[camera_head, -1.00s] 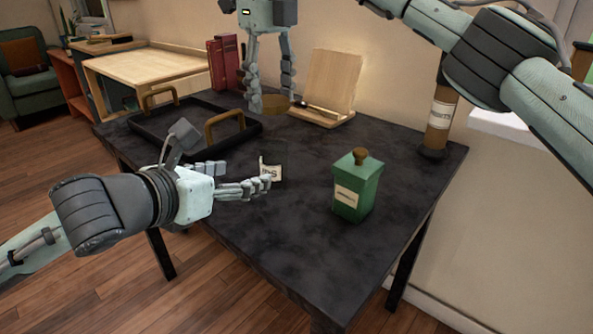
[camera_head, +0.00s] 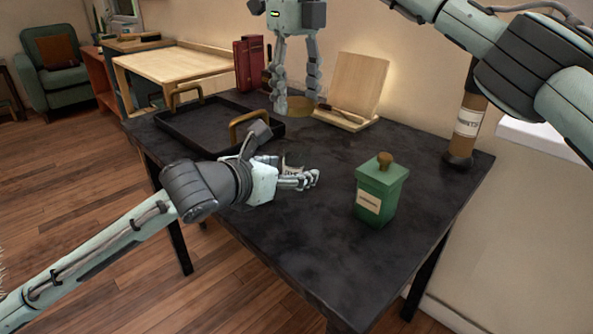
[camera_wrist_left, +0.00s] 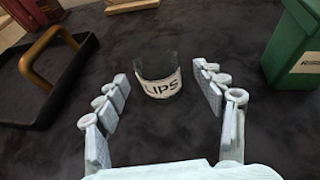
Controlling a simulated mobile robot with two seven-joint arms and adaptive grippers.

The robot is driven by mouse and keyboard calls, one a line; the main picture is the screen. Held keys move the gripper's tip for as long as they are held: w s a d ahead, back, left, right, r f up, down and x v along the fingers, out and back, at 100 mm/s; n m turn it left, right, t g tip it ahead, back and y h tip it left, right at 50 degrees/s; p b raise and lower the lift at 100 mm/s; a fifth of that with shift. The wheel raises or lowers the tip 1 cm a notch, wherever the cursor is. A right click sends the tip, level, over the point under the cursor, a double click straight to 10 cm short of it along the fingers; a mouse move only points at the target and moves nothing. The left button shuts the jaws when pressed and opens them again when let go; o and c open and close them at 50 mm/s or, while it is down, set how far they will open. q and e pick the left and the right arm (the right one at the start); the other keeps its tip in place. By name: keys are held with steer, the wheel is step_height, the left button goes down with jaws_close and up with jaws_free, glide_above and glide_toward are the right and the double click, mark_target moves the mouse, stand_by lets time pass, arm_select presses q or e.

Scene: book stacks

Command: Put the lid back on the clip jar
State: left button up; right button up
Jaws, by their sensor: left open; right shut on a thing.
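The clip jar (camera_wrist_left: 160,86) is a small clear glass with a white label reading "LIPS" in the left wrist view. It stands upright on the dark table between the spread fingers of my open left gripper (camera_wrist_left: 162,76), seemingly apart from both. In the head view the left gripper (camera_head: 298,170) partly hides the jar (camera_head: 292,162). My right gripper (camera_head: 296,101), farther back, is shut on a flat round tan-brown lid (camera_head: 297,107) in front of the wooden stand. The lid's underside is hidden.
A green canister (camera_head: 380,192) with a brown knob stands right of the jar. A black tray (camera_head: 190,138) with brown handles is at the left. The table's front right is clear.

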mark_target(289, 169)
arm_select(q)
steer(key=shift+x, duration=1.55)
jaws_close()
